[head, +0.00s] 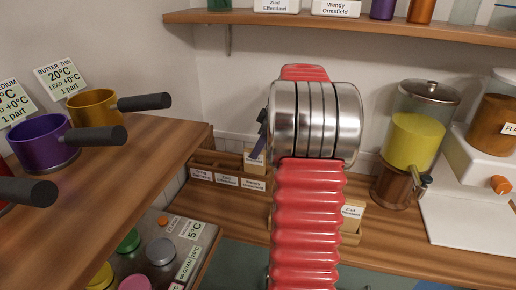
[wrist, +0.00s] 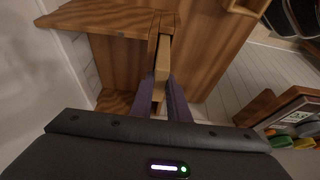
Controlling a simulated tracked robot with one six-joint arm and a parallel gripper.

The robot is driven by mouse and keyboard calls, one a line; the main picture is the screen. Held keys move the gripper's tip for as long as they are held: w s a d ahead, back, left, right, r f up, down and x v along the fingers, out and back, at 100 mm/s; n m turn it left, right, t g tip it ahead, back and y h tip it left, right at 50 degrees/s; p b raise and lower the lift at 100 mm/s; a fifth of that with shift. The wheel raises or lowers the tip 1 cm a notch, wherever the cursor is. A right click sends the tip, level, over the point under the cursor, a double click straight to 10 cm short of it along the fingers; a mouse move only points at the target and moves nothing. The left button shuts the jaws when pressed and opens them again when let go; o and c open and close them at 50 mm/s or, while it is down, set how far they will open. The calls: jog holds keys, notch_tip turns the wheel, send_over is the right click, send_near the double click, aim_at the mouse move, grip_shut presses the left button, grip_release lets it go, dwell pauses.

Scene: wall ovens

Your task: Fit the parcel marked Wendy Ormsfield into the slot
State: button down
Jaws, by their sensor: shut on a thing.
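A small tan parcel (head: 247,166) with a pale label is held upright between the fingers of my gripper (head: 260,142); its label is too small and covered to read. In the wrist view the purple fingers of my gripper (wrist: 162,98) are shut on the parcel (wrist: 162,66), seen edge-on. The parcel is at a wooden slot rack (head: 205,163) with several name labels along its front. The rightmost label reads Wendy Ormsfield (head: 253,184). The parcel appears above or partly in that slot; my arm hides part of the view, so I cannot tell how deep.
Another parcel labelled Ziad (head: 353,212) stands in a wooden tray right of my arm. A wooden shelf (head: 120,150) with pans (head: 94,107) is at left. A yellow-filled dispenser (head: 415,140) stands at right. A wall shelf (head: 350,22) runs above.

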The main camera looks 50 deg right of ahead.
jog(key=c, duration=1.7)
grip_release()
jog(key=shift+r, duration=0.4)
jog(key=v, duration=0.7)
jog(key=shift+s+r, duration=0.1)
jog(key=shift+r, duration=0.25)
jog(key=shift+s, duration=0.15)
